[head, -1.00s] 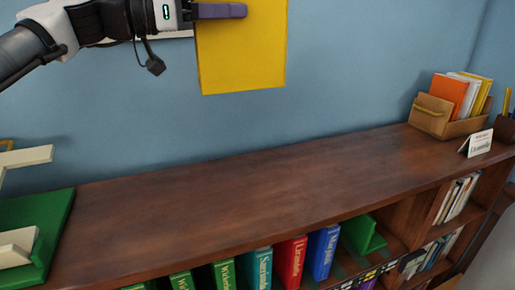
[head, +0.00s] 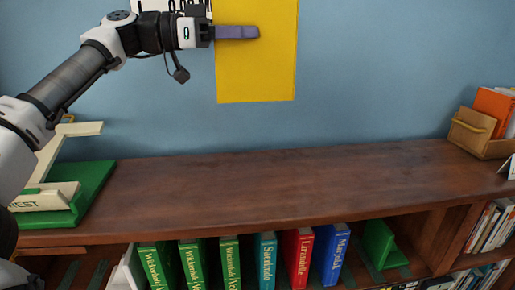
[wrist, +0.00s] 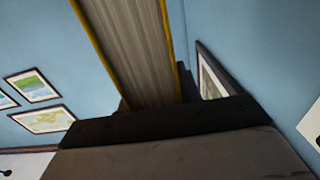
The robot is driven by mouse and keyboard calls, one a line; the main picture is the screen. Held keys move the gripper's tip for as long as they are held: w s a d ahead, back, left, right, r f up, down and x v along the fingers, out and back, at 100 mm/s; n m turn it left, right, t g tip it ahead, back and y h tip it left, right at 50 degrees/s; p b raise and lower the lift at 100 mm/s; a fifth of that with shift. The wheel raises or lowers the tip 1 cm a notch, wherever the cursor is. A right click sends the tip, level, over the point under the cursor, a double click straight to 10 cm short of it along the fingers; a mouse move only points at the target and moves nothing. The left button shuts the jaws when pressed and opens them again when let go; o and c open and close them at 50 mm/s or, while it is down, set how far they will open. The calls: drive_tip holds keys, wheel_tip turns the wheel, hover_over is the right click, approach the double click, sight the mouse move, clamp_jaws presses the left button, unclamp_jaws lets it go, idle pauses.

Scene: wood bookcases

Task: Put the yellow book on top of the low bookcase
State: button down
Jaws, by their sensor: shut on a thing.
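The yellow book (head: 257,75) hangs upright in the air in front of the blue wall, above the back of the low bookcase. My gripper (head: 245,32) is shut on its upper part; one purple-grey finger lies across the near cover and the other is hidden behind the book. In the wrist view the book's pale page edge (wrist: 130,50) shows between two yellow covers. The low bookcase's brown wooden top (head: 290,185) is below, with a clear gap under the book.
A green stand with cream parts (head: 92,190) sits at the top's left end. A wooden box (head: 475,132) with an orange book (head: 493,108) stands at the right end. Green, teal, red and blue books (head: 299,258) and a green bookend (head: 380,243) fill the shelf below. The middle top is bare.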

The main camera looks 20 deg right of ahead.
wheel_tip(320, 180, down, 19)
drive_tip(key=p, duration=0.3)
drive_tip(key=shift+f+p, duration=0.2)
drive_tip(key=shift+p, duration=0.15)
drive_tip(key=shift+w+f, duration=0.1)
drive_tip(key=shift+f, duration=0.05)
drive_tip(key=c, duration=1)
unclamp_jaws()
drive_tip(key=shift+f, duration=0.1)
drive_tip(key=shift+o, duration=0.2)
drive_tip(key=v, duration=1.2)
drive_tip(key=shift+r+p, duration=0.2)
drive_tip(key=shift+p, duration=0.1)
drive_tip(key=shift+a, duration=0.1)
